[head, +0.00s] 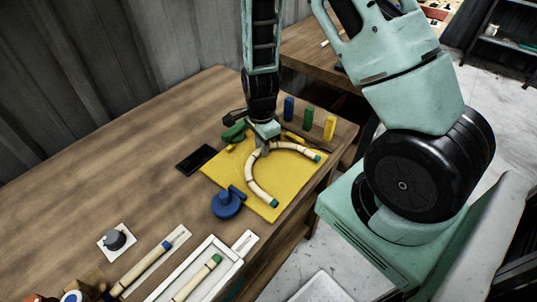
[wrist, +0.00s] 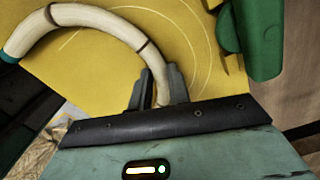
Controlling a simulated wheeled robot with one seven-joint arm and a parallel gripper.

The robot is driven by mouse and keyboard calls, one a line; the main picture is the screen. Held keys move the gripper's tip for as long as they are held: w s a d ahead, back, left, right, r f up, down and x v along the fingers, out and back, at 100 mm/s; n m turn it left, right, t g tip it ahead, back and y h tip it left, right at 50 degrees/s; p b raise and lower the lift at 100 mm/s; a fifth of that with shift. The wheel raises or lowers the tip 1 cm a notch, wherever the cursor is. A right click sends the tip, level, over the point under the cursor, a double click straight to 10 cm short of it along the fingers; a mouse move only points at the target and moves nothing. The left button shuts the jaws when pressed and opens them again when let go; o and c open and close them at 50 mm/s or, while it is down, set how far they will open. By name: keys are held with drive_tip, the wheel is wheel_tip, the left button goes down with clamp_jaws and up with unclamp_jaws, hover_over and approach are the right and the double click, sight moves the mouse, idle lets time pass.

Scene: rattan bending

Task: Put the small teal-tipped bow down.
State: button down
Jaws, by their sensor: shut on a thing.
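The small teal-tipped bow (head: 252,180) is a pale, curved rattan piece with dark bands and a teal tip at each end. My gripper (head: 263,150) is shut on it near the middle of its curve, over the yellow mat (head: 275,177). In the wrist view, my gripper's fingers (wrist: 158,88) close around the bow (wrist: 88,15), and one teal tip shows at the left edge. The bow lies flat over or on the mat (wrist: 195,40); I cannot tell whether it touches. Thin curved lines are drawn on the mat.
A blue round tool (head: 227,204) sits at the mat's left edge, a green one (head: 234,131) at its far side. Blue (head: 289,108), green (head: 308,117) and yellow (head: 330,128) blocks stand behind. A black flat pad (head: 197,159) lies left. A white tray (head: 237,262) is nearer.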

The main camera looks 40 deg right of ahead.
wheel_tip(320, 180, up, 10)
idle(0.5)
drive_tip(key=shift+s, duration=0.1)
idle(0.4)
